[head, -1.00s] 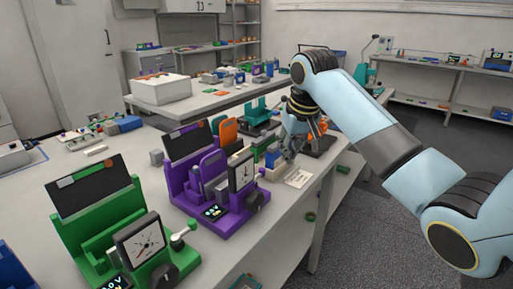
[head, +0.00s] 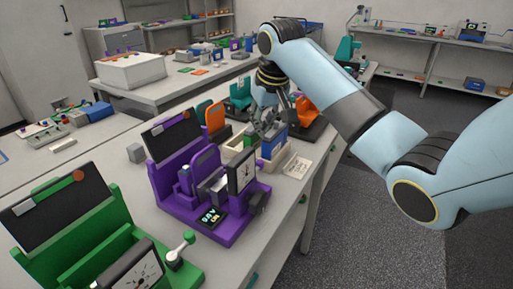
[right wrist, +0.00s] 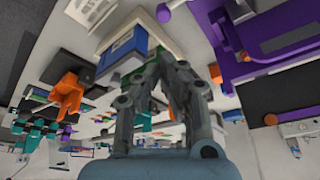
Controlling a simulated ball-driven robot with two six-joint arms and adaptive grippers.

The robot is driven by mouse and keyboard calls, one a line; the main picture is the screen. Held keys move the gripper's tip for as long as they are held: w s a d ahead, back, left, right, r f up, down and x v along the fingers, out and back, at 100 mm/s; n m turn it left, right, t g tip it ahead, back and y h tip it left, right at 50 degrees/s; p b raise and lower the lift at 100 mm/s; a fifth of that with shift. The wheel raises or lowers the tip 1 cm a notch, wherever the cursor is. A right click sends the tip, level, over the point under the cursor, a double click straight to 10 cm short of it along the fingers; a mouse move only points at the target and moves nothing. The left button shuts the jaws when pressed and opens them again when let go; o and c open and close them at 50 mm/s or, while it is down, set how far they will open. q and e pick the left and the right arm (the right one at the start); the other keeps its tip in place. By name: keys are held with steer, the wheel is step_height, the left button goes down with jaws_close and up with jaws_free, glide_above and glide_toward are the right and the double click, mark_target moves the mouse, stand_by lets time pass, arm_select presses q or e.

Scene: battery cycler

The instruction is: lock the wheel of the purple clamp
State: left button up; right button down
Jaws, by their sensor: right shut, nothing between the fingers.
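The purple clamp (head: 180,203) stands on the near bench in the middle of the head view. It has a dark back panel, a square gauge (head: 241,174), a small lit display (head: 211,217) and a dark round knob (head: 259,202) low on its right side. I cannot tell for sure which part is its wheel. Purple parts (right wrist: 270,35) also show at the upper right of the right wrist view. My right gripper (head: 262,133) is shut and empty, beyond the purple clamp and apart from it. Its fingertips meet in the wrist view (right wrist: 172,60). My left gripper is out of view.
A green clamp (head: 60,250) with a lever stands nearer on the left. A blue block (head: 275,143) in a pale holder is close to my right gripper. Orange (head: 305,110) and teal (head: 239,88) units stand behind. Open floor (head: 345,220) lies right of the bench.

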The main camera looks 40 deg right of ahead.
steer(key=x, duration=0.9)
steer(key=shift+w+f, duration=0.15)
steer(key=shift+f, duration=0.2)
arm_select(q)
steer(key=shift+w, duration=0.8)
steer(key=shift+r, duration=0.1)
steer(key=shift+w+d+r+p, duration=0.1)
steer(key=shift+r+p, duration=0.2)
steer(key=shift+p, duration=0.05)
arm_select(e)
steer(key=shift+m, duration=0.3)
